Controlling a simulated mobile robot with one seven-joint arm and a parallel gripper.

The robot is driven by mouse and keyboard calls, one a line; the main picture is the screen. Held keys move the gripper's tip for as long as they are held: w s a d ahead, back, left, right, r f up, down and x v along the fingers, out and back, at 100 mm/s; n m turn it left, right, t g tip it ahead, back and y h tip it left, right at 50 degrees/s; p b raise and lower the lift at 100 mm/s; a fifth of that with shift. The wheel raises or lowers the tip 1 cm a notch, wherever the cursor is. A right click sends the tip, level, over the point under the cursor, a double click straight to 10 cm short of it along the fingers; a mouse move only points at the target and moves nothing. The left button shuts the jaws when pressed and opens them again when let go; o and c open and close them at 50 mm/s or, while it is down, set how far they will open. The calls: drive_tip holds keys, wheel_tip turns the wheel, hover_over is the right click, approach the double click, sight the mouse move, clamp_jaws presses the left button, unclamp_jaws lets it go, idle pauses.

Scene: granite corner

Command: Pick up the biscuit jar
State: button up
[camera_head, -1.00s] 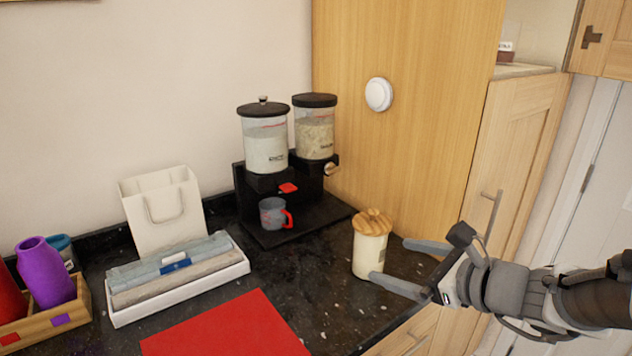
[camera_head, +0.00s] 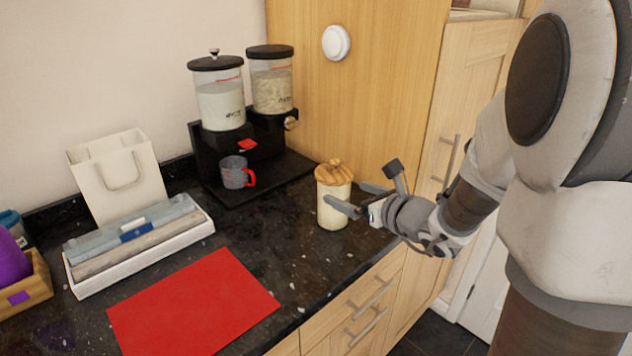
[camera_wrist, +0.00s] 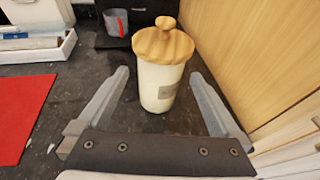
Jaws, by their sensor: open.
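The biscuit jar (camera_head: 333,204) is a cream cylinder with a wooden knobbed lid, upright on the dark counter near its right end. In the wrist view the jar (camera_wrist: 160,85) stands just beyond the fingertips, roughly centred between them, with a grey label facing me. My gripper (camera_head: 357,198) is open and empty at the jar's right side. In the wrist view one finger of my gripper (camera_wrist: 160,85) points to each side of the jar. In the head view one finger overlaps the jar's front; I cannot tell whether it touches.
A black dispenser (camera_head: 210,165) with two canisters and a grey mug (camera_head: 235,173) stands behind left. A red mat (camera_head: 193,305) lies in front left. A white tray (camera_head: 140,250) and paper bag (camera_head: 118,178) are further left. A wooden panel (camera_head: 370,100) rises close behind the jar.

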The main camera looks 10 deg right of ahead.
hover_over(328, 217)
drive_tip(key=w+d, duration=0.2)
drive_tip(key=w, duration=0.1)
drive_tip(key=shift+w+a+f+b, duration=0.15)
drive_tip(key=shift+f+b, duration=0.15)
drive_tip(key=shift+f, duration=0.65)
drive_tip(key=c, duration=1.6)
drive_tip(key=shift+r, duration=0.1)
